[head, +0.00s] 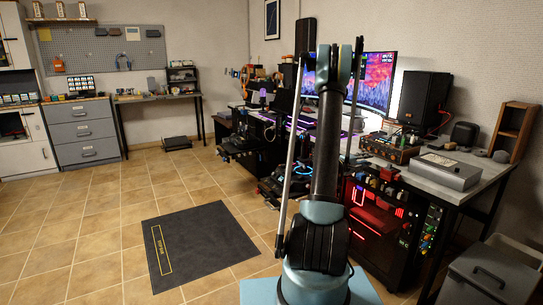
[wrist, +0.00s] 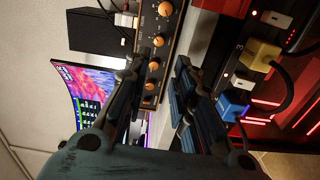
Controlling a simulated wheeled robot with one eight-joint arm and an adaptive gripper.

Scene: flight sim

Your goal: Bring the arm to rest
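My arm (head: 325,150) rises upright in the middle of the head view, with its upper end in front of the monitor. My gripper (wrist: 157,72) shows in the wrist view with its two dark fingers spread apart. Nothing is held between the fingers. In the head view my gripper is mostly or wholly hidden behind the arm. Beyond the fingers in the wrist view is an amplifier panel with orange knobs (wrist: 156,40). I cannot tell how far the fingers are from it.
A desk (head: 462,172) on the right carries a grey box (head: 445,170), a black speaker (head: 424,98) and a monitor (head: 378,80). A red-lit PC case (head: 375,225) stands below. A dark mat (head: 200,243) lies on the open tiled floor to the left.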

